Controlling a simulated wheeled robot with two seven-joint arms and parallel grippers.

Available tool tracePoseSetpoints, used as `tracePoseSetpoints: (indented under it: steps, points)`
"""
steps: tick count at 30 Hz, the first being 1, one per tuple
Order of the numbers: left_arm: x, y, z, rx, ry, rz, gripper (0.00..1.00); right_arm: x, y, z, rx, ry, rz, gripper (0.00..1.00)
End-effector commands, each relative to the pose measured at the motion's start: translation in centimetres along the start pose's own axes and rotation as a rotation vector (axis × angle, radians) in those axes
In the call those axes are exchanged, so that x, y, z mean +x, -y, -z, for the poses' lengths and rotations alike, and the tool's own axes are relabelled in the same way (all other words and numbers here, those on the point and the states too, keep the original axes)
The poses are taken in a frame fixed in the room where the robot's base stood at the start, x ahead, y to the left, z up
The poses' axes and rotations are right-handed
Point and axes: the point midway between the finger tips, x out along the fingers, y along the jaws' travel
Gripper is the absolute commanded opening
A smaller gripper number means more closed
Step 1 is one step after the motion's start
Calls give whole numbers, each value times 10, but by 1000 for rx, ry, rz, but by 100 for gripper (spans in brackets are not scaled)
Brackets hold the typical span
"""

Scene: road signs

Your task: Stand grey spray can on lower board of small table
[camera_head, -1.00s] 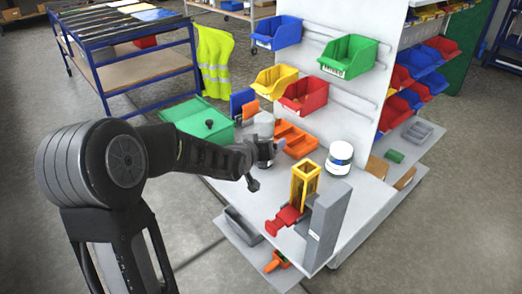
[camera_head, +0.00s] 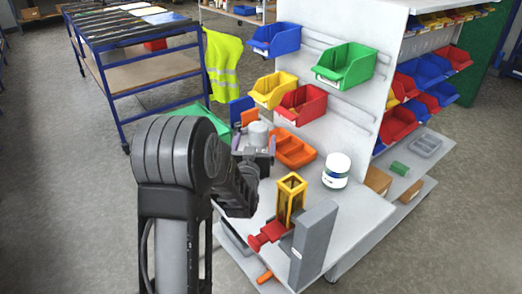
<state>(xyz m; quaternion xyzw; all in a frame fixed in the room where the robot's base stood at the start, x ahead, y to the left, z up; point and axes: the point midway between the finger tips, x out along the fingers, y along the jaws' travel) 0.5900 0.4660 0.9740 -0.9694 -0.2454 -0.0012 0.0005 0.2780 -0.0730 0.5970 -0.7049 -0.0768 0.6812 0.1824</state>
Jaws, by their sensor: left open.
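A grey can-like cylinder (camera_head: 257,134) stands on the white worktop, beside the orange tray. I take it for the grey spray can; its lower part is hidden. My left gripper (camera_head: 252,158) is open at the cylinder, in front of it and around its lower part; I cannot tell whether it touches. My left arm covers the worktop's left part. A blue-framed table (camera_head: 96,75) with a brown lower board (camera_head: 150,72) stands at the back left. My right gripper is not in view.
On the worktop (camera_head: 345,225) are an orange tray (camera_head: 293,148), a white jar (camera_head: 336,170), a yellow frame (camera_head: 291,195), a red clamp-like part (camera_head: 266,236) and a grey upright block (camera_head: 314,242). Bins hang on the panel behind. The floor at left is clear.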

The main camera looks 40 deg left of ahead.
Motion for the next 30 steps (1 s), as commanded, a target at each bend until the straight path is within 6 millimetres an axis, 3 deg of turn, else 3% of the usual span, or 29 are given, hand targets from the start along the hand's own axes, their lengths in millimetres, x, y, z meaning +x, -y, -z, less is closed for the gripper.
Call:
tracePoseSetpoints:
  steps: [11, 22, 30]
  points:
    - [25, -1, 0, 1, 2, -1, 85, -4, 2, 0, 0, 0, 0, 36]
    - [30, -1, 0, 0, 2, -2, 85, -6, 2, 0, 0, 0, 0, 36]
    - [67, -2, 2, 2, 1, -2, 85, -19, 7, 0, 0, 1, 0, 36]
